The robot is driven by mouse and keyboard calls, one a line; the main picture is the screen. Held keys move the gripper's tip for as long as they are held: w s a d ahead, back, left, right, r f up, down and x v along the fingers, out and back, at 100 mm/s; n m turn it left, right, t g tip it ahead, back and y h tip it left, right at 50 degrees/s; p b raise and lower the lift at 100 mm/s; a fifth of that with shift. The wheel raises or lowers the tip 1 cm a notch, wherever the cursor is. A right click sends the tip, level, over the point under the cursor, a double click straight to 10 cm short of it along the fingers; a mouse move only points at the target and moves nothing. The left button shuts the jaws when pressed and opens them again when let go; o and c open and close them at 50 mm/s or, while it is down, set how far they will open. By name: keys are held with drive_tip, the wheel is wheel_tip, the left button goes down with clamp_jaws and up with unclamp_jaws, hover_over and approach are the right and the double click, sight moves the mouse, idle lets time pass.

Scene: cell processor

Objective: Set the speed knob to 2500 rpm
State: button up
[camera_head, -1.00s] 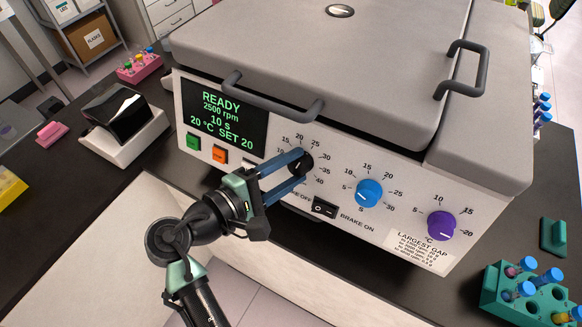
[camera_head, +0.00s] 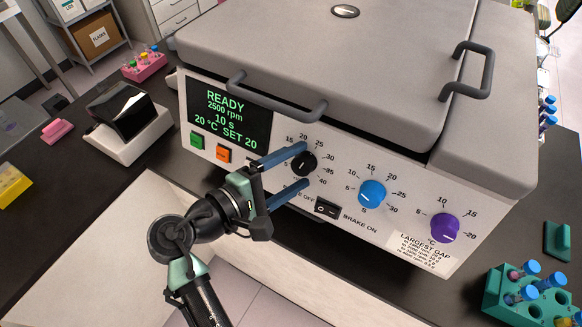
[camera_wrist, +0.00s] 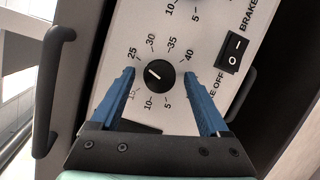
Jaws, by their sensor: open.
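The black speed knob (camera_head: 303,164) sits on the machine's pale front panel, the leftmost of three knobs. In the wrist view the knob (camera_wrist: 159,75) has a white mark pointing towards the 25 side of its dial. The display (camera_head: 227,113) reads READY, 2500 rpm, 10 s, 20 °C SET 20. My gripper (camera_head: 297,167) is open, its blue fingers on either side of the knob. In the wrist view the fingers of my gripper (camera_wrist: 165,92) stand clear of the knob, with visible gaps on both sides.
A blue knob (camera_head: 371,193) and a purple knob (camera_head: 445,228) are to the right. A brake switch (camera_head: 326,210) lies just below the speed knob. Green (camera_head: 197,140) and orange (camera_head: 223,154) buttons are to the left. A lid handle (camera_head: 277,101) juts out above.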

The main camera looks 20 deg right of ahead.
drive_tip(key=shift+a, duration=0.1)
drive_tip(key=b+v, duration=0.2)
drive_tip(key=v, duration=1.1)
